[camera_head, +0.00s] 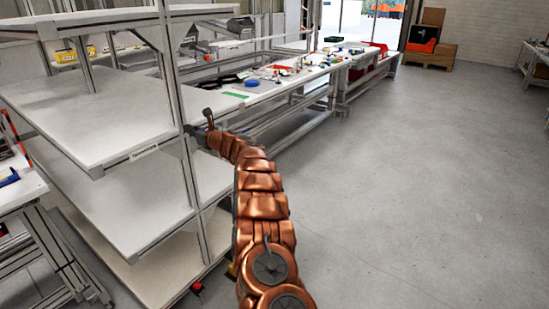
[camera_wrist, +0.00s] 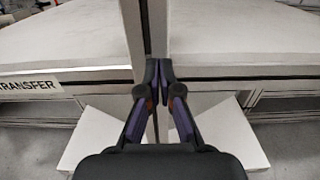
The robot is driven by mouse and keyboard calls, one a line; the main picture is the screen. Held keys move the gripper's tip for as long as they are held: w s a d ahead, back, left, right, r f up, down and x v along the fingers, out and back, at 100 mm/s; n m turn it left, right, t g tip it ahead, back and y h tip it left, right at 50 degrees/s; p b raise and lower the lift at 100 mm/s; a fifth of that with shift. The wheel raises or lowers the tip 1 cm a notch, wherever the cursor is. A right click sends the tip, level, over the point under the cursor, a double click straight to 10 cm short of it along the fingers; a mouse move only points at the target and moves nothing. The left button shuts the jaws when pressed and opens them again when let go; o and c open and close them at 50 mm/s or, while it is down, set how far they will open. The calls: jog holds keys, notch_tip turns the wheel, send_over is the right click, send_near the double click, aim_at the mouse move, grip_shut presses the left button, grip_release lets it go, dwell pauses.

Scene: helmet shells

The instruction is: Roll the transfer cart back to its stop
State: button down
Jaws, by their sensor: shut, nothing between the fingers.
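The transfer cart (camera_head: 95,120) is a tall grey frame with several white shelves, filling the left of the head view. Its label (camera_head: 144,152) sits on a shelf's front edge and reads TRANSFER in the wrist view (camera_wrist: 28,86). The shelves I see are empty. My gripper (camera_head: 189,130) is at the cart's near right upright, about the height of the labelled shelf. In the wrist view my gripper (camera_wrist: 159,68) is shut, its fingertips together in front of the upright (camera_wrist: 158,25). I cannot tell whether they touch it. I cannot make out the stop.
A long workbench (camera_head: 262,88) with parts on it runs behind the cart toward the back. Another bench (camera_head: 22,190) stands close at the left. Boxes on a pallet (camera_head: 425,55) are at the far back. The grey floor (camera_head: 420,190) on the right is clear.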

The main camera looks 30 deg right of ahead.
jog(key=shift+w+a+r, duration=0.1)
jog(key=shift+a+r, duration=0.25)
jog(key=shift+r, duration=0.05)
jog(key=b+v, duration=0.4)
jog(key=v, duration=1)
jog(key=shift+d+f, duration=0.45)
dwell(0.3)
